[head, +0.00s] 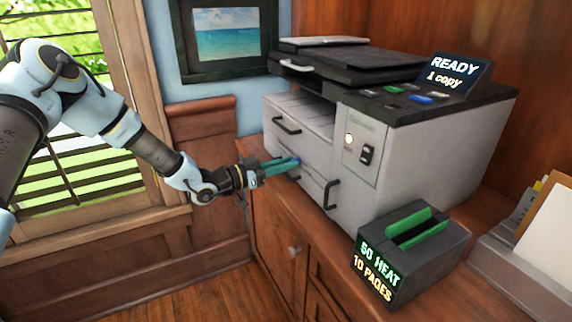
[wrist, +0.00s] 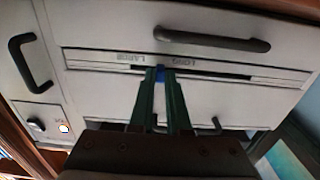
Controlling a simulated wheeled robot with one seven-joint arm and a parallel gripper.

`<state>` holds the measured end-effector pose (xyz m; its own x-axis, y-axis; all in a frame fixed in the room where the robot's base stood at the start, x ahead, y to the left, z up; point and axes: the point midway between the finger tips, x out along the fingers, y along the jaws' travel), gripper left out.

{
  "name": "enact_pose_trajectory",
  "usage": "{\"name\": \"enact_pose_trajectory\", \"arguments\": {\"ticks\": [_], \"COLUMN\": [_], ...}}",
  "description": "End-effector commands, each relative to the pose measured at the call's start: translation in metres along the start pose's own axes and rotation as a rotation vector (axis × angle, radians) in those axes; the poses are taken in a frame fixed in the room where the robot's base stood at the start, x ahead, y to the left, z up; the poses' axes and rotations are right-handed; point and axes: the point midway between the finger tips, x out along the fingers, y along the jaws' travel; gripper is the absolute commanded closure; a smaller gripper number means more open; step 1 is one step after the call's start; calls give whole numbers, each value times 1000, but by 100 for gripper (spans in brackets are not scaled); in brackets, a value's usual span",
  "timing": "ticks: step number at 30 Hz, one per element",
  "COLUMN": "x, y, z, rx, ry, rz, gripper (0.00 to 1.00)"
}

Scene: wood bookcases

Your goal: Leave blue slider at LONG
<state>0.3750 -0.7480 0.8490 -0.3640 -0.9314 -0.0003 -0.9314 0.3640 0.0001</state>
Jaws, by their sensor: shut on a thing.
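The blue slider (wrist: 160,72) sits in a dark slot across the printer's pale front in the wrist view. Only a little of it shows between my green fingertips, and a speck of blue (head: 294,160) shows at them in the head view. My gripper (wrist: 162,78) is shut on the slider. The LONG label (wrist: 203,63) reads upside down above the slot, to the right of the slider. A second upside-down label (wrist: 148,57), hard to read, lies just left of the slider. My gripper (head: 280,166) reaches the printer front from the left in the head view.
The printer (head: 400,140) stands on a wooden cabinet (head: 285,230). Dark drawer handles (wrist: 212,39) stick out near the slot. A display (head: 452,75) reads READY, 1 copy. A dark box (head: 420,250) with green slots reads 50 HEAT, 10 PAGES at the front.

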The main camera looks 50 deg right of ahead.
Motion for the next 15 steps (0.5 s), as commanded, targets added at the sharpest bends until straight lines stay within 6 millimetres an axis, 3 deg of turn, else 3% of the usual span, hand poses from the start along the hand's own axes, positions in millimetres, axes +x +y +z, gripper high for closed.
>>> {"name": "enact_pose_trajectory", "arguments": {"ticks": [7, 15], "x": [0, 0], "y": [-17, -18], "z": [3, 0], "rx": [4, 0], "ry": [0, 0], "rz": [-3, -2], "gripper": [100, 100]}}
